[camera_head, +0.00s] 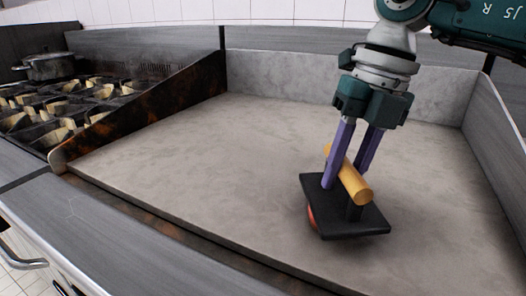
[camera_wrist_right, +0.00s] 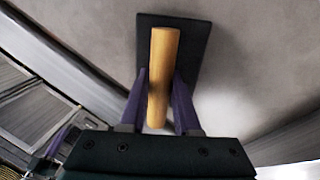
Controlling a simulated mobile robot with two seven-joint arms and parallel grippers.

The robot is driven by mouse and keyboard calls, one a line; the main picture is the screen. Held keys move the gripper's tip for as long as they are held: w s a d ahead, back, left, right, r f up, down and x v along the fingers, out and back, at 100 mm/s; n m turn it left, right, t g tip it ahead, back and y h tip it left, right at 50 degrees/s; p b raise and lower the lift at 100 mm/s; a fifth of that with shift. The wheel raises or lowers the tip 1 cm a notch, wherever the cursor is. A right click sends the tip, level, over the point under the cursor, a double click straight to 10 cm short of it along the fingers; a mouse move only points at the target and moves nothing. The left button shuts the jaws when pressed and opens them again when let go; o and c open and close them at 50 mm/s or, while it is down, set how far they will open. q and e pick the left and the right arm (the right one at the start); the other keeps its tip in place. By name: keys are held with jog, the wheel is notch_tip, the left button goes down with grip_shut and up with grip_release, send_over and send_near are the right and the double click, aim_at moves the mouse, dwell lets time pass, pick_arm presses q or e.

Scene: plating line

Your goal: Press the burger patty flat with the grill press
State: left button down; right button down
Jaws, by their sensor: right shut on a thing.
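The grill press is a black rectangular plate (camera_head: 362,222) with a wooden, cylinder-shaped handle (camera_head: 354,184). My right gripper (camera_head: 345,172) is shut on the handle, with a purple finger on each side of it. In the right wrist view the handle (camera_wrist_right: 162,75) lies between the fingers of the gripper (camera_wrist_right: 160,95), and the black plate (camera_wrist_right: 195,45) is behind it. The burger patty (camera_head: 311,215) shows only as a small reddish edge under the plate's left side; the rest is hidden. The plate looks slightly tilted above the griddle.
The grey griddle (camera_head: 220,150) is wide and otherwise bare, with raised walls at the back and right and a rusty divider (camera_head: 150,110) at left. Beyond it are stove burners (camera_head: 70,100) and a metal pot (camera_head: 48,66). A steel counter edge (camera_head: 130,240) runs along the front.

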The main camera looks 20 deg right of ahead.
jog(key=shift+f, duration=0.1)
jog(key=shift+f+b, duration=0.35)
jog(key=shift+f, duration=0.05)
dwell(0.6)
jog(key=shift+d+f, duration=0.1)
jog(key=shift+f, duration=0.05)
dwell(0.8)
dwell(1.0)
dwell(0.5)
notch_tip(320, 180, up, 2)
jog(key=shift+r+p, duration=0.15)
jog(key=shift+p, duration=0.85)
notch_tip(320, 180, up, 7)
jog(key=p, duration=0.6)
jog(key=shift+r, duration=0.1)
